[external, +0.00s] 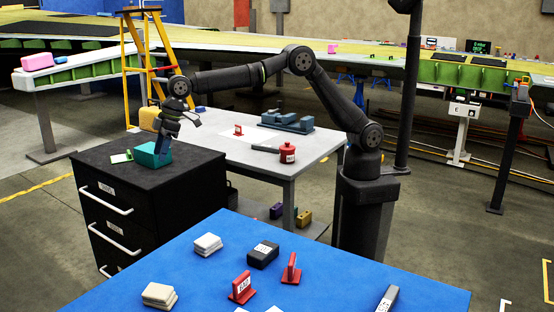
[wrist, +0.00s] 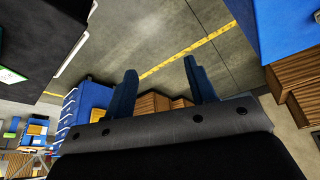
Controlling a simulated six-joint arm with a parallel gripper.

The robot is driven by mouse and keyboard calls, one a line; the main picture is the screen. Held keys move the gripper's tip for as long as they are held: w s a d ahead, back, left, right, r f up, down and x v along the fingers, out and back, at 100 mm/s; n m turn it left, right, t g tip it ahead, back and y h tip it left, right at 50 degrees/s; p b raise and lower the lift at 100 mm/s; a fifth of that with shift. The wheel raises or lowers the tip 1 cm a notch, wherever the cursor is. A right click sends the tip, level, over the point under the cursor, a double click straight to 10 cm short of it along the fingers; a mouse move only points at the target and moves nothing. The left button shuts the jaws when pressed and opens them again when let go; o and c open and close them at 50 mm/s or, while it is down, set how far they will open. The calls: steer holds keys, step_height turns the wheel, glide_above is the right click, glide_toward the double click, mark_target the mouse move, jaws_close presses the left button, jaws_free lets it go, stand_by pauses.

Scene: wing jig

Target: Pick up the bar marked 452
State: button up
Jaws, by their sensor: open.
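My gripper (external: 165,138) is over the black drawer cabinet, close to a teal block (external: 152,153); I cannot tell whether they touch. In the wrist view, my gripper's two blue fingers (wrist: 162,85) stand wide apart with nothing between them but floor and distant boxes. No marking 452 can be read in either view. A dark grey bar with a pale label (external: 387,299) lies at the front right of the blue table (external: 335,275), far from my gripper; its label is too small to read.
The blue table also carries red labelled stands (external: 242,287), a black labelled block (external: 263,254) and pale stacks (external: 207,244). The black cabinet (external: 120,165) has labelled drawers. A yellow ladder (external: 130,70) stands behind.

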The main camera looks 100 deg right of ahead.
steer(key=s+d+f+m+g+h, duration=0.15)
steer(key=s+d, duration=0.25)
steer(key=d, duration=0.9)
steer(key=s+d+m, duration=0.2)
steer(key=s+d, duration=0.2)
steer(key=d, duration=0.8)
steer(key=s+d+f+m, duration=0.15)
steer(key=s+d, duration=0.25)
steer(key=d, duration=0.9)
steer(key=m+g, duration=0.3)
steer(key=m, duration=0.3)
glide_above(266, 146)
step_height(266, 146, down, 3)
step_height(266, 146, down, 12)
steer(key=shift+d+r, duration=0.1)
steer(key=shift+d, duration=0.05)
steer(key=f, duration=0.5)
steer(key=shift+s+d+f, duration=0.1)
steer(key=shift+s+d, duration=0.1)
jaws_close()
